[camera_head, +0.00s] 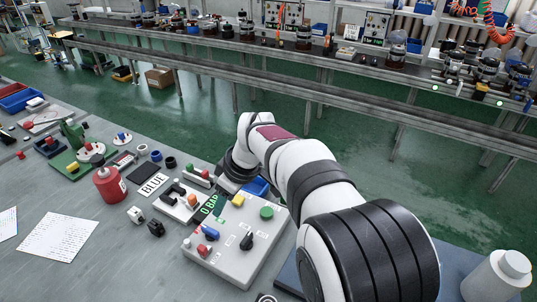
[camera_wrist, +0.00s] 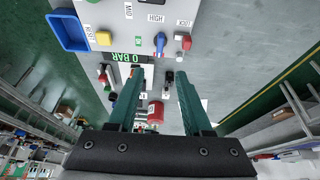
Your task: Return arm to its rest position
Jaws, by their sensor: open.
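My gripper (camera_wrist: 158,80) is open in the wrist view, with two green fingers apart and nothing held between them. A red bottle (camera_wrist: 156,113) shows in the gap, lying beyond the fingers on the bench. In the head view my white and black arm reaches from the lower right over the bench, and its dark wrist is above the back edge of a grey control box (camera_head: 230,262). The fingertips are mostly hidden there. The box also shows in the wrist view (camera_wrist: 120,50), with a green "0 BAR" display near the fingers.
The box carries a green button (camera_head: 267,213), a yellow button (camera_head: 238,201) and a black knob (camera_head: 247,241). A blue bin (camera_head: 257,187) stands behind it. The red bottle (camera_head: 110,185) and a "BLUE" card (camera_head: 152,185) are left. A white container (camera_head: 497,275) is right.

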